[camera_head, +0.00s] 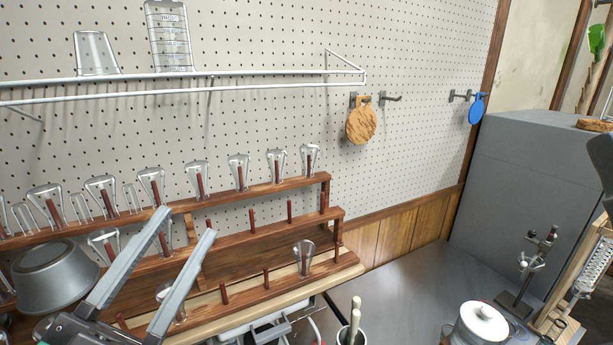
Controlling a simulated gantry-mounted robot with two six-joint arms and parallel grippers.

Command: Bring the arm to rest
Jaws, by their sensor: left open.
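My left gripper (180,262) is at the lower left of the head view. Its two long grey fingers stand apart and point up and to the right, with nothing between them that I can see it holding. The fingers pass in front of the wooden peg rack (265,255), and I cannot tell how far they are from it. My right gripper is not in view.
Inverted glass flasks (278,166) sit on the rack's pegs. A metal bowl (55,275) stands left of the fingers. A wire shelf (250,77) is above. A white lidded pot (480,325) and a clamp stand (525,275) stand right; the grey counter (400,285) has free room.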

